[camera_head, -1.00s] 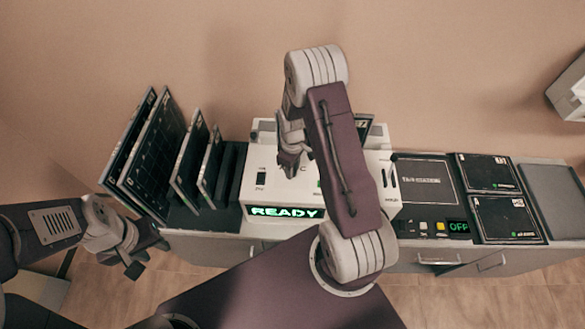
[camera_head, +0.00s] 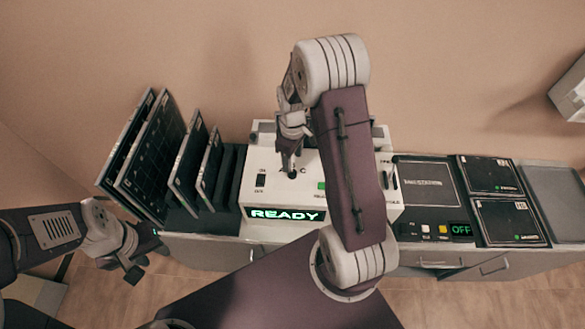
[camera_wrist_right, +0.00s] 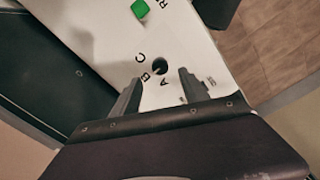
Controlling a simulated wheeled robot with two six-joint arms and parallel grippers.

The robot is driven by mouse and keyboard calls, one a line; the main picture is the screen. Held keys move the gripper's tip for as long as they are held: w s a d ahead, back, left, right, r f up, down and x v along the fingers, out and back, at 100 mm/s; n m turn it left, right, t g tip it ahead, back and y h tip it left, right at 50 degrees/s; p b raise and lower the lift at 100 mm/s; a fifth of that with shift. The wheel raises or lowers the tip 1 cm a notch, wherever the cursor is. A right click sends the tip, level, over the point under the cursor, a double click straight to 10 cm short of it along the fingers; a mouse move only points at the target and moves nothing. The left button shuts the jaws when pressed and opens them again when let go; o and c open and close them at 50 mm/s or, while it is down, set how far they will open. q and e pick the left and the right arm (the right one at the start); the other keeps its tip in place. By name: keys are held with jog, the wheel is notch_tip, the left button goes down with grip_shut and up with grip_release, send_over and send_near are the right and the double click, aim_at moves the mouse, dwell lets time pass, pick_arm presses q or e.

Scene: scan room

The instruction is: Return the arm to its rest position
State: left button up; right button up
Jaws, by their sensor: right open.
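My right arm (camera_head: 345,165) reaches up over the white machine, whose front display (camera_head: 287,214) reads READY in green. My right gripper (camera_head: 289,165) points down above the machine's top, near a small dark round knob or hole marked with letters. In the right wrist view my right gripper (camera_wrist_right: 158,90) is open and empty, with the dark round feature (camera_wrist_right: 159,66) beyond and between its fingers. A green button (camera_wrist_right: 140,9) shows farther off. My left gripper (camera_head: 138,262) hangs at the lower left, off the counter's front; its finger gap is unclear.
Dark plates (camera_head: 150,150) stand upright in a rack left of the machine. To the right lie a dark panel (camera_head: 427,181), an OFF display (camera_head: 461,230), two dark pads (camera_head: 490,176) and a grey tray (camera_head: 556,190). A grey box (camera_head: 570,92) is at the far right.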

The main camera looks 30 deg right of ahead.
jog(key=shift+r, duration=1.1)
